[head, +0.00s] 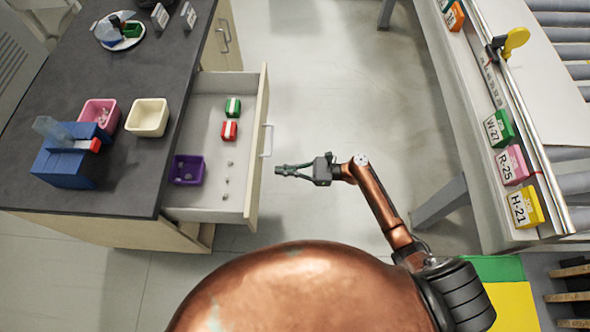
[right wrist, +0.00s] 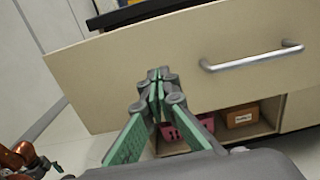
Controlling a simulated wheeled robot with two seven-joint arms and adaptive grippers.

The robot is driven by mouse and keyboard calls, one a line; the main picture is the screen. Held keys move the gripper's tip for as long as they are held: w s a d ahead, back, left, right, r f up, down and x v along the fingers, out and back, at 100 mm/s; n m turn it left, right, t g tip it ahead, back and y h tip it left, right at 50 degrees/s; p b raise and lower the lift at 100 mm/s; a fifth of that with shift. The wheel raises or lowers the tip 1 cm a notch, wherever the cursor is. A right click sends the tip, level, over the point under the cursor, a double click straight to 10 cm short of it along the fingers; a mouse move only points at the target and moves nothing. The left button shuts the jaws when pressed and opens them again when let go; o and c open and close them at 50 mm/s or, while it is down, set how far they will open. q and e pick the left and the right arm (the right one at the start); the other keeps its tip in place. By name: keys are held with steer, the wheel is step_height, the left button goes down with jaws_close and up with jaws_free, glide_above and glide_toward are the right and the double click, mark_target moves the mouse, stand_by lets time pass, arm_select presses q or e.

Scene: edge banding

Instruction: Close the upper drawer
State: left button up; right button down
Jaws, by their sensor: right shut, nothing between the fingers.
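The upper drawer (head: 210,207) is pulled out to the right from under the dark countertop in the head view. Its pale front panel carries a metal handle (head: 267,141). Inside lie a green box (head: 233,107), a red box (head: 230,130), a purple bin (head: 187,170) and a few small bits. My right gripper (head: 279,170) is shut and empty, just to the right of the drawer front and apart from it. In the right wrist view the drawer front (right wrist: 130,70) fills the upper part, with its handle (right wrist: 252,58) right of the shut fingertips. My left gripper is not in view.
The countertop (head: 130,190) holds a blue device (head: 68,165), a pink bin (head: 98,113) and a cream bin (head: 148,117). A conveyor table with labelled boxes (head: 512,165) stands on the right. Open floor (head: 340,90) lies between. Below the drawer is an open shelf with bins (right wrist: 240,115).

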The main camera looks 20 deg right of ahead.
mark_target(257, 169)
steer(key=x, duration=0.5)
steer(key=shift+w+a+b, duration=0.15)
steer(key=shift+a+b, duration=0.05)
steer(key=shift+b, duration=0.1)
steer(key=shift+a, duration=0.15)
